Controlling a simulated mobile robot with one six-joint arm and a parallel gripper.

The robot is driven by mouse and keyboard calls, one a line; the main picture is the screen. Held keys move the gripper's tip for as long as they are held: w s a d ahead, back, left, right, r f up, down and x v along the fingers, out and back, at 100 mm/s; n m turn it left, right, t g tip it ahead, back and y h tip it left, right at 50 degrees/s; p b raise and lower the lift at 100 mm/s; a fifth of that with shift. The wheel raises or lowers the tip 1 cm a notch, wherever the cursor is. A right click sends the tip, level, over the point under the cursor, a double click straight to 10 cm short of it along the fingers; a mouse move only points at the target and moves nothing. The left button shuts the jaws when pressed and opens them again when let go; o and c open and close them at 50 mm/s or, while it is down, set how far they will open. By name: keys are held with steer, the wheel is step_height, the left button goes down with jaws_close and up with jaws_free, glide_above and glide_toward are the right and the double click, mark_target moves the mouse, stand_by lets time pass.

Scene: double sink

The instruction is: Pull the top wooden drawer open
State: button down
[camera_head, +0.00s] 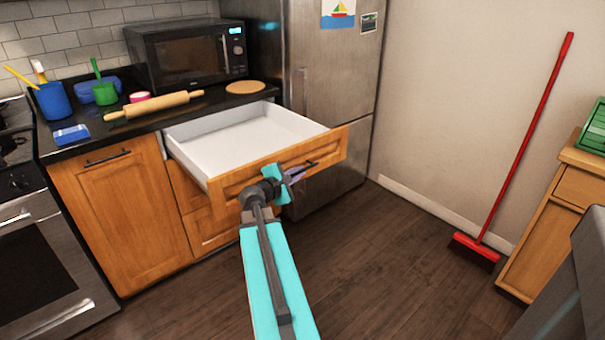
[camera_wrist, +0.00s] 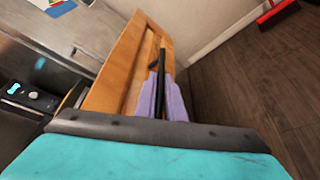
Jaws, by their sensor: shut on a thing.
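The top wooden drawer (camera_head: 237,184) is pulled far out from the cabinet under the counter, and its white inside (camera_head: 245,140) is empty. Its dark bar handle (camera_head: 311,165) runs across the front panel. My gripper (camera_head: 290,174) is at the drawer front, shut on the handle. In the wrist view, the purple fingers (camera_wrist: 166,100) lie on both sides of the dark handle (camera_wrist: 160,70), against the wooden front (camera_wrist: 125,65). Part of the handle is hidden by my gripper.
A lower drawer (camera_head: 205,228) beneath is closed. A fridge (camera_head: 320,100) stands close behind the open drawer. A red broom (camera_head: 520,150) leans on the right wall beside a wooden cabinet (camera_head: 560,220). The dark wooden floor (camera_head: 390,270) before the drawer is clear.

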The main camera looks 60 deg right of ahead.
steer(key=shift+w+a, duration=0.1)
steer(key=shift+w, duration=0.05)
steer(key=c, duration=1.8)
jaws_free()
steer(key=shift+c, duration=0.2)
steer(key=v, duration=0.5)
steer(key=shift+a, duration=0.1)
steer(key=shift+a+r+p, duration=0.15)
steer(key=shift+r+p, duration=0.1)
steer(key=shift+p, duration=0.75)
steer(key=p, duration=0.5)
steer(key=shift+a+r, duration=0.15)
steer(key=shift+a, duration=0.2)
